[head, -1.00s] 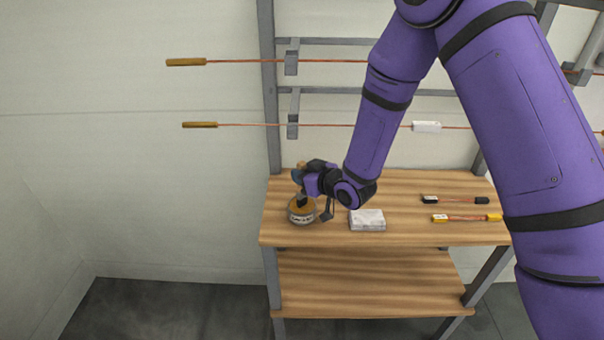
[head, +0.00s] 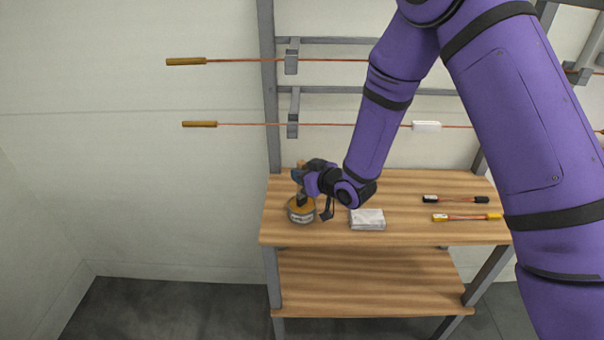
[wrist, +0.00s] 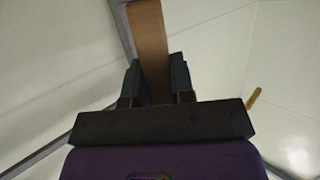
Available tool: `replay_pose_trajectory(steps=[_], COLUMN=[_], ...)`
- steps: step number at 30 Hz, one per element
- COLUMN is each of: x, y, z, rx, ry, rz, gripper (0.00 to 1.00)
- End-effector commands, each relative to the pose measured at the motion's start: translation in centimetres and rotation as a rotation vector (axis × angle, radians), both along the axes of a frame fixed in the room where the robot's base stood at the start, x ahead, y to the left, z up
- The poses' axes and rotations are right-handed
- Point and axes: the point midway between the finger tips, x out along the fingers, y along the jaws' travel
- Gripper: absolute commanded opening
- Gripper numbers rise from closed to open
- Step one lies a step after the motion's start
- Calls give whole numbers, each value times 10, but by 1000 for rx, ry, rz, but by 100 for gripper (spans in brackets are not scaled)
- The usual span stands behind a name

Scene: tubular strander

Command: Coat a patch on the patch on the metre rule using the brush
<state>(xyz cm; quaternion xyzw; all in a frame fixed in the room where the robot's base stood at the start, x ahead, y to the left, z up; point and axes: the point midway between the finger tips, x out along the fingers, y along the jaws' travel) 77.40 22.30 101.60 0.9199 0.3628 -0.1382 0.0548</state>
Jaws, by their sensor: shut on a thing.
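My gripper (head: 300,178) is at the left part of the wooden bench, shut on the brush. In the wrist view the brush's flat wooden handle (wrist: 150,50) stands between the two fingers. The brush's lower end (head: 302,197) points down at a round tin (head: 301,215) with an amber top and a pale label. I cannot tell whether its bristles are in the tin or just above it. I cannot make out a metre rule or a patch on one in either view.
A pale folded block (head: 367,219) lies right of the tin. A black-ended lead (head: 455,199) and a yellow-ended lead (head: 467,217) lie farther right. Thin copper rods with brown ends (head: 199,124) run on brackets behind; the lower carries a white sleeve (head: 426,126).

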Motion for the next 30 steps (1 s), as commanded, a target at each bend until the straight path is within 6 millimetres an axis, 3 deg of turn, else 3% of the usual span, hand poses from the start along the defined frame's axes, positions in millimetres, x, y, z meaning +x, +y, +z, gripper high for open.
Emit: replay_pose_trajectory(steps=[30], x=[0], y=[0], z=[66], rx=[0], ry=[0], rz=[0], gripper=[0])
